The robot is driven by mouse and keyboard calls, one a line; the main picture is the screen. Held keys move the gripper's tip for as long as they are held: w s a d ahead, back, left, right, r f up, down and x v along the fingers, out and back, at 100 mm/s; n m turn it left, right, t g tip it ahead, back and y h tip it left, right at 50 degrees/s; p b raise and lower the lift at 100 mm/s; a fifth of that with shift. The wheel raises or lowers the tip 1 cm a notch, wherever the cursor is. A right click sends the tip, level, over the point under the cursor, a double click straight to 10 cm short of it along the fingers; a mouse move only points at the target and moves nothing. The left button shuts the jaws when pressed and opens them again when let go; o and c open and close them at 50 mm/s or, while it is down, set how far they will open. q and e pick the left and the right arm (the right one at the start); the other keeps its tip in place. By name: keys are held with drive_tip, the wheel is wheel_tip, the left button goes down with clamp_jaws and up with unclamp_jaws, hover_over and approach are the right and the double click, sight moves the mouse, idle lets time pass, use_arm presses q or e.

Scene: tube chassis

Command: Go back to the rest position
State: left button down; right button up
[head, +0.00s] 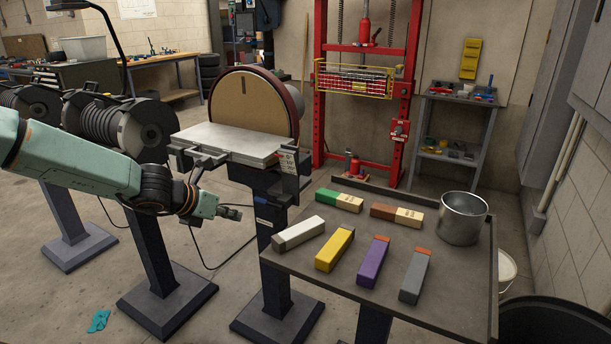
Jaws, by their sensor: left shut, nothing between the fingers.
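My left gripper (231,213) is at the end of the pale green arm that comes in from the left. It is shut and empty. It hangs in the air in front of the disc sander and to the left of the table with the blocks, apart from both as far as I can see. My right gripper is not in the head view.
The dark table (451,312) holds several coloured blocks, such as the yellow block (334,249) and the purple block (372,262), and a metal bucket (462,219). The disc sander (255,105) with its grey work table (230,141) stands behind my gripper. A red press (320,90) stands farther back.

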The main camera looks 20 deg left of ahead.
use_arm(q)
drive_tip(key=s+d+f+m+g+y, duration=0.2)
drive_tip(key=s+d+f+m, duration=0.4)
drive_tip(key=m, duration=0.6)
drive_tip(key=s+d+f+m+g+y, duration=0.15)
drive_tip(key=s+d+f+m, duration=0.4)
drive_tip(key=m, duration=0.65)
drive_tip(key=s+d+f+m+g, duration=0.2)
drive_tip(key=s+d+f+m, duration=0.1)
drive_tip(key=s, duration=0.5)
drive_tip(key=s+d+f+m+g+h, duration=0.1)
drive_tip(key=s+d+f+m+g, duration=0.1)
drive_tip(key=s, duration=0.7)
drive_tip(key=s+d+f+m+g, duration=0.2)
drive_tip(key=s+f+m, duration=0.4)
drive_tip(key=s, duration=0.3)
drive_tip(key=shift+s+d, duration=0.2)
drive_tip(key=shift+d, duration=0.7)
